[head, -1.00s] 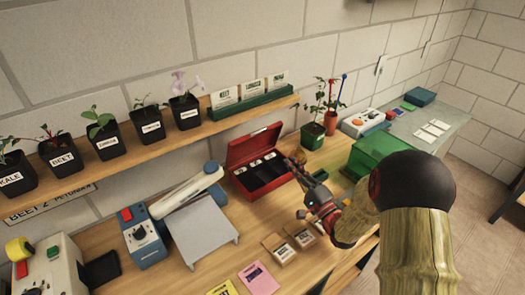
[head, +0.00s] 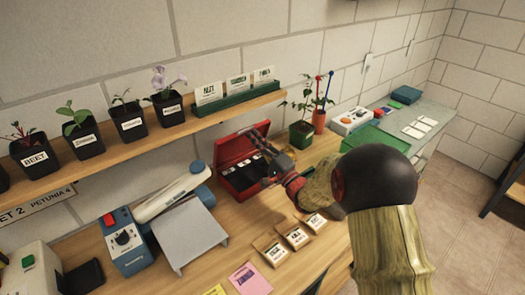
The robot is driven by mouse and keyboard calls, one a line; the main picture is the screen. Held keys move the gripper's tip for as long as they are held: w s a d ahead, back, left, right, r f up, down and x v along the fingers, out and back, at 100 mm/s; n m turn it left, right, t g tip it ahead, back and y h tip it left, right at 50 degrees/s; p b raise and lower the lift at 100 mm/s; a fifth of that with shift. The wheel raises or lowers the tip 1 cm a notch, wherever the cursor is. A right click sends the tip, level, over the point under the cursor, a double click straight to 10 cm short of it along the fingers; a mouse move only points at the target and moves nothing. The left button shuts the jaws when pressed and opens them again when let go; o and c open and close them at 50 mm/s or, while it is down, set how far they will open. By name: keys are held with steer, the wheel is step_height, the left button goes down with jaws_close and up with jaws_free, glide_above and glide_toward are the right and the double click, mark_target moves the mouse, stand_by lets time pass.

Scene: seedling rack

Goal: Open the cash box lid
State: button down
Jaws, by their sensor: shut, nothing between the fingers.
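The red cash box (head: 222,172) stands on the wooden bench in the head view. Its lid (head: 232,148) is raised and leans up at the back, so the dark compartments (head: 238,180) show, with a row of pale items along the back. My gripper (head: 256,142) reaches in from the right, over the right part of the box, with its fingertips near the raised lid. Its fingers look closed with nothing held. I cannot tell whether they touch the lid. My gripper hides the box's right side.
A grey-topped device (head: 188,232) stands left of the box. Several labelled packets (head: 297,236) lie in front. A potted plant (head: 301,134) and a green container (head: 370,138) are to the right. A shelf with seedlings (head: 85,140) runs above the bench.

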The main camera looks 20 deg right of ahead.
steer(key=shift+w+a+r, duration=0.2)
steer(key=shift+w+a, duration=0.05)
steer(key=shift+w, duration=0.3)
steer(key=w+p, duration=0.1)
steer(key=p, duration=0.1)
steer(key=w+a+r+g+p, duration=0.1)
steer(key=p, duration=0.2)
steer(key=w+r+g+p, duration=0.1)
steer(key=p, duration=0.1)
steer(key=shift+w+a+h, duration=0.1)
steer(key=shift+a+h, duration=0.05)
steer(key=shift+h, duration=0.25)
steer(key=w+p, duration=0.1)
steer(key=p, duration=0.1)
steer(key=w+a+g+p, duration=0.1)
steer(key=p, duration=0.1)
steer(key=shift+r+g+h+p, duration=0.2)
steer(key=shift+g+h+p, duration=0.1)
steer(key=shift+h+p, duration=0.1)
steer(key=shift+f+p+x, duration=0.2)
steer(key=shift+p+x, duration=0.1)
steer(key=shift+x, duration=0.75)
steer(key=shift+d, duration=0.1)
